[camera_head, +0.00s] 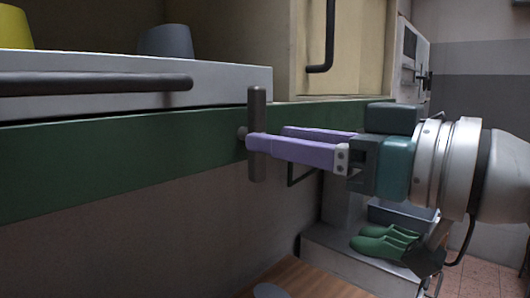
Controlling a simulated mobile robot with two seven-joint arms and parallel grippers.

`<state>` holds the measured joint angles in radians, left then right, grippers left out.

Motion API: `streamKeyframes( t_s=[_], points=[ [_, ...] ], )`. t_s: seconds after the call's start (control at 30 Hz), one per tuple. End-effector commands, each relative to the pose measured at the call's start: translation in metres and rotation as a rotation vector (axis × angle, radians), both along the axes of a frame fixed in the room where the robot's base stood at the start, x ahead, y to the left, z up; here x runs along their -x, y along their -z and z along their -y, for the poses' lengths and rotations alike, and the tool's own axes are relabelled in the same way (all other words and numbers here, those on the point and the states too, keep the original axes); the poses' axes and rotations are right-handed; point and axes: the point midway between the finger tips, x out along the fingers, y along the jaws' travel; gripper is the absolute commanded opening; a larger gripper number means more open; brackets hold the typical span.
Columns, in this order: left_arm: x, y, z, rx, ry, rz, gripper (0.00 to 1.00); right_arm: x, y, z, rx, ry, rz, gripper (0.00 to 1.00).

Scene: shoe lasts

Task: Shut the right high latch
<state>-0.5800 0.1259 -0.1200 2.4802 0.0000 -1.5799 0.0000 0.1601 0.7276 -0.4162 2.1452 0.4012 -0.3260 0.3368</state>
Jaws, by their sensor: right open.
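A grey-brown latch bar (257,108) stands upright against the green rail (120,152), with a small round pivot at its left side. I take it to be the right high latch. My right gripper (268,137) comes in from the right with two lilac fingers apart. The nearer finger crosses in front of the middle of the bar and hides part of it. The farther finger ends just right of the bar. I cannot tell whether either finger touches it. My left gripper is not in view.
A white drawer front with a dark handle (95,84) lies above the rail at left. A grey cup (166,41) and a yellow one (14,27) stand above. A cabinet door handle (330,40) is behind. Green shoes (385,243) lie on a low grey surface at lower right.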

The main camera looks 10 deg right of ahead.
Motion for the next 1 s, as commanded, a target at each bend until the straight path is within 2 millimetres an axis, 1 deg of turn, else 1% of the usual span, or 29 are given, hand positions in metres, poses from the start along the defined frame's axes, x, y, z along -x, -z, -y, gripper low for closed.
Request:
streamKeyframes(
  t_s=[0.03, 0.13, 0.2, 0.3, 0.4, 0.63, 1.0],
  points=[
    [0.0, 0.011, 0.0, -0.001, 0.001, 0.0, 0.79, 0.009, 0.007, 0.004, 0.004, -0.003, -0.001, 0.54],
    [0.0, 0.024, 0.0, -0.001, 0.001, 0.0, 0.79, 0.026, 0.009, 0.016, 0.005, -0.002, -0.003, 0.54],
    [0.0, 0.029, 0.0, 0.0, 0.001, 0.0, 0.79, 0.036, 0.008, 0.024, 0.005, 0.0, -0.004, 0.54],
    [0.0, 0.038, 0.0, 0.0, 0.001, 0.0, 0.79, 0.05, 0.007, 0.031, 0.008, -0.004, -0.002, 0.54],
    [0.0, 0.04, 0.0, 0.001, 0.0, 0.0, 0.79, 0.057, 0.005, 0.038, 0.001, 0.001, -0.004, 0.54],
    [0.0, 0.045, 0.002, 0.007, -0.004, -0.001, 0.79, 0.066, 0.002, 0.043, 0.001, -0.001, -0.002, 0.54],
    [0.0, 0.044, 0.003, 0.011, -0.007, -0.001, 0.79, 0.067, 0.0, 0.044, 0.0, -0.002, 0.0, 0.54]
  ],
)
